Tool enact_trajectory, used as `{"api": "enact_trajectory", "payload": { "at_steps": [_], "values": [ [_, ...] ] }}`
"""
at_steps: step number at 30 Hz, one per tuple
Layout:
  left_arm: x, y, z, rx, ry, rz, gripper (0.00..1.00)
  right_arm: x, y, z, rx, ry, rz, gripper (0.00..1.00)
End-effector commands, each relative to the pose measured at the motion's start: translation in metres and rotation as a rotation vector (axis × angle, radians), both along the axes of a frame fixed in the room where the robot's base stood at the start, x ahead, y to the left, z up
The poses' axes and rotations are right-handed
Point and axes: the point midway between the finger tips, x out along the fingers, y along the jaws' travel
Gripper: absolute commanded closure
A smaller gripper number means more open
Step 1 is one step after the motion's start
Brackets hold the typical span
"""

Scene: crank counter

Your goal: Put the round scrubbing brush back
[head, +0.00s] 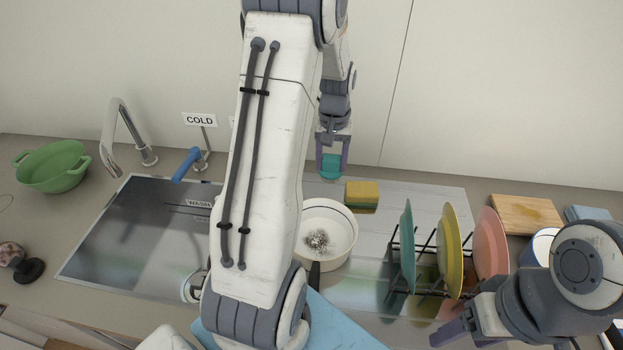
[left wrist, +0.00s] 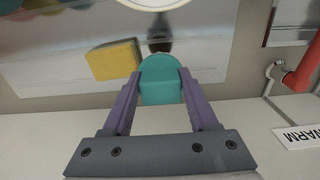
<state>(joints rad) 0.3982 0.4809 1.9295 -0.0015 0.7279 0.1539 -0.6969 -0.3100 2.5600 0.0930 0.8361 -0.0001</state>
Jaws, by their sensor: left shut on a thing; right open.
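My left gripper (head: 332,160) is shut on a teal, round-topped thing (head: 331,167), which appears to be the round scrubbing brush. It hangs above the back edge of the steel counter, between the wall and the white pan. In the left wrist view the teal brush (left wrist: 161,80) sits between the purple fingers of the left gripper (left wrist: 160,88). Its bristles cannot be made out. A dark patch shows on the steel beyond it. My right gripper (head: 455,332) is open and empty at the lower right, in front of the dish rack.
A yellow sponge (head: 362,196) lies right of the brush. A white pan (head: 340,218) with a dark soiled patch stands in front. Plates (head: 451,245) stand in a rack at right. The sink (head: 130,240), tap (head: 128,125) and green colander (head: 52,168) are at left.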

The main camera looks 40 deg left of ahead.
Motion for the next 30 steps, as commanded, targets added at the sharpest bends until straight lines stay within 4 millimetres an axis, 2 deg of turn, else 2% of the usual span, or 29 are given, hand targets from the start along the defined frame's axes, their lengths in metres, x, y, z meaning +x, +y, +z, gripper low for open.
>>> {"api": "enact_trajectory", "payload": {
  "at_steps": [3, 9, 12, 20, 30],
  "values": [
    [-0.015, 0.023, -0.013, -0.003, 0.004, 0.006, 1.0, 0.0, 0.0, 0.009, 0.0, 0.0, 0.0, 0.32],
    [-0.026, 0.042, -0.029, -0.001, 0.001, 0.001, 1.0, 0.0, 0.0, 0.014, 0.0, 0.0, -0.001, 0.32],
    [-0.027, 0.044, -0.035, -0.002, 0.003, -0.002, 1.0, 0.0, 0.0, 0.016, 0.0, 0.0, -0.001, 0.32],
    [-0.027, 0.044, -0.068, -0.001, 0.001, -0.002, 1.0, 0.0, 0.0, 0.026, 0.0, 0.0, -0.001, 0.32],
    [-0.026, 0.044, -0.073, 0.001, -0.001, -0.001, 1.0, 0.0, 0.0, 0.023, 0.0, 0.0, -0.001, 0.32]
  ]
}}
